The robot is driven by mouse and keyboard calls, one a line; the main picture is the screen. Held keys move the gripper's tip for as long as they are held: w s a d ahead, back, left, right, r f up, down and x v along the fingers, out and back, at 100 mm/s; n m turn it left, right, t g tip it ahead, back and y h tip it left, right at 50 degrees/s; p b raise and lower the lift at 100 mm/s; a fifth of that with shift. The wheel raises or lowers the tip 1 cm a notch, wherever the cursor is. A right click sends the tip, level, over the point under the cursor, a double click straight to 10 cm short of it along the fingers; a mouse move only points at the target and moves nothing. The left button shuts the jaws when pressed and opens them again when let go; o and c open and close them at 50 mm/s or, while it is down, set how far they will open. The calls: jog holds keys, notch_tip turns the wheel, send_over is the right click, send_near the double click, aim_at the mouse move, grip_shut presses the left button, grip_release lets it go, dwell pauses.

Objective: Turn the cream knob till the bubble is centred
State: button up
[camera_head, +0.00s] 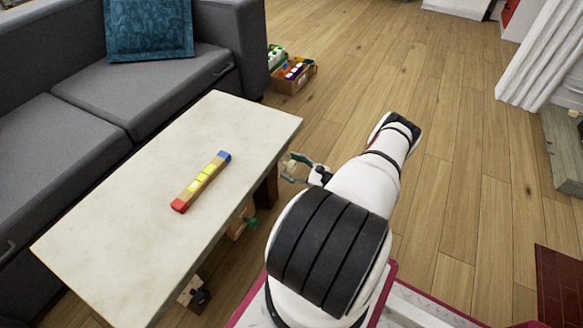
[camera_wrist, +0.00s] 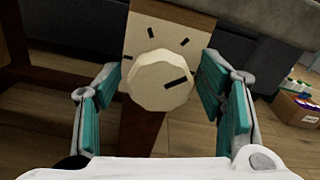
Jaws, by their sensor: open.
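The cream knob (camera_wrist: 160,82) is on a light wooden block (camera_wrist: 190,35) with dark tick marks. The knob's dark pointer line points right and slightly up. My gripper (camera_wrist: 158,88) is open, with one teal finger pad on each side of the knob; the knob sits between them, and I see no clear contact. In the head view, my gripper (camera_head: 301,168) is at the table's right edge, and the cream knob is not clear there. A wooden level bar (camera_head: 196,189) with a red end, a blue end and yellow parts lies on the table; its bubble is too small to make out.
The pale table (camera_head: 120,205) overhangs the block. A green knob (camera_head: 251,222) and a dark knob (camera_head: 201,297) show under its near edge. A grey sofa (camera_head: 130,90) stands behind. A box of things (camera_head: 293,75) is on the floor. Open wooden floor lies right.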

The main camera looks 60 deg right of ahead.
jog(key=shift+w, duration=0.1)
jog(key=c, duration=1.2)
jog(key=shift+n, duration=0.4)
jog(key=n, duration=0.6)
jog(key=shift+n, duration=0.3)
jog(key=n, duration=0.4)
jog(key=shift+f+n, duration=0.1)
jog(key=shift+n, duration=1)
jog(key=shift+a, duration=0.1)
